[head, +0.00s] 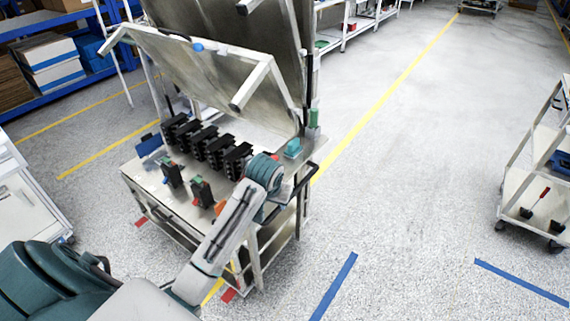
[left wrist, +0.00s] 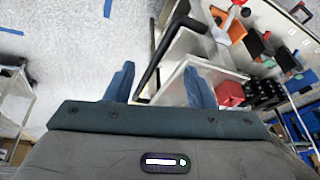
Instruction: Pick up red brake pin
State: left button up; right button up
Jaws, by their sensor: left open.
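In the left wrist view, a small red piece with pale ends (left wrist: 228,20) shows at the top right, by the bench edge; it looks like the red brake pin, but its shape is hard to make out. My left gripper (left wrist: 158,68) is open and empty, its two blue-grey fingers spread apart, with the red piece above and right of them. In the head view the left gripper (head: 268,212) is at the right front corner of the bench, mostly hidden behind its own wrist. The pin cannot be made out in the head view. My right gripper is not in view.
The bench (head: 150,190) carries several black breakers (head: 203,143) and a raised panel. A black handle (left wrist: 165,50) at its edge shows between and beyond my fingers. A red block (left wrist: 229,93) sits right of them. Open floor lies right of the bench, before a trolley (head: 520,190).

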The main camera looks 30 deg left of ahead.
pick_arm(q)
jog(key=w+a+r+n, duration=0.1)
jog(key=w+a+r, duration=0.2)
jog(key=w+r, duration=0.15)
jog(key=n, duration=0.1)
send_near(274, 156)
jog(key=p+x, duration=0.3)
jog(key=x, duration=0.2)
jog(key=p+x, duration=0.2)
jog(key=x, duration=0.1)
jog(key=shift+s+d+f+p, duration=0.1)
jog(key=shift+s+d+p, duration=0.05)
jog(key=shift+s+p, duration=0.2)
jog(key=shift+w+f+n, duration=0.1)
jog(key=shift+f+n, duration=0.2)
jog(key=shift+f, duration=0.05)
grip_shut()
